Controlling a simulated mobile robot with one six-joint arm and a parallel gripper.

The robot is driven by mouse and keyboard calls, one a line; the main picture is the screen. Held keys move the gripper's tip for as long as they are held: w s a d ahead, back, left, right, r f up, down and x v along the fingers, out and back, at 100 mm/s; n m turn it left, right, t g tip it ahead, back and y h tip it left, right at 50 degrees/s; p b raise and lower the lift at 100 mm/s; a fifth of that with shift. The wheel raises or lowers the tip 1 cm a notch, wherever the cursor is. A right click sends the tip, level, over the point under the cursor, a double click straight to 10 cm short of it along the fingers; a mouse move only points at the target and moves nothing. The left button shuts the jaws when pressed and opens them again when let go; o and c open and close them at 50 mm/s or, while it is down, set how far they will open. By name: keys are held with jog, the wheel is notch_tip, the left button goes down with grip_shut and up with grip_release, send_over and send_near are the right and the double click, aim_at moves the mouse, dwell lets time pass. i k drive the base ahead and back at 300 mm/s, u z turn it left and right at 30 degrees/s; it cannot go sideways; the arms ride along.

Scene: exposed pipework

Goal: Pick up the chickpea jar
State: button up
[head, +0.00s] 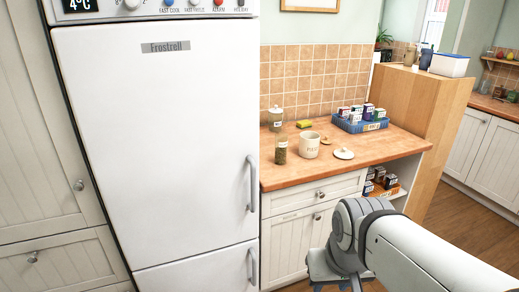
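Two small jars stand at the left end of the wooden worktop (345,170). The front glass jar (280,150) has greenish-brown contents and stands upright. The rear jar (275,118) is paler and stands near the tiled wall. The labels are too small to read, so I cannot tell which is the chickpea jar. My gripper (338,283) is at the bottom edge, in front of the lower cabinets and well below and apart from the jars. Its fingers are mostly cut off by the frame, so its opening does not show.
A white lettered pot (309,145) stands just right of the front jar. A pale lid (343,153), a yellow-green sponge (304,124) and a blue tray (360,125) of small boxes are also on the worktop. A tall white fridge (155,150) stands left of it.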

aim_at(281, 144)
jog(key=z, duration=0.05)
jog(key=i, duration=1)
jog(key=u, duration=0.05)
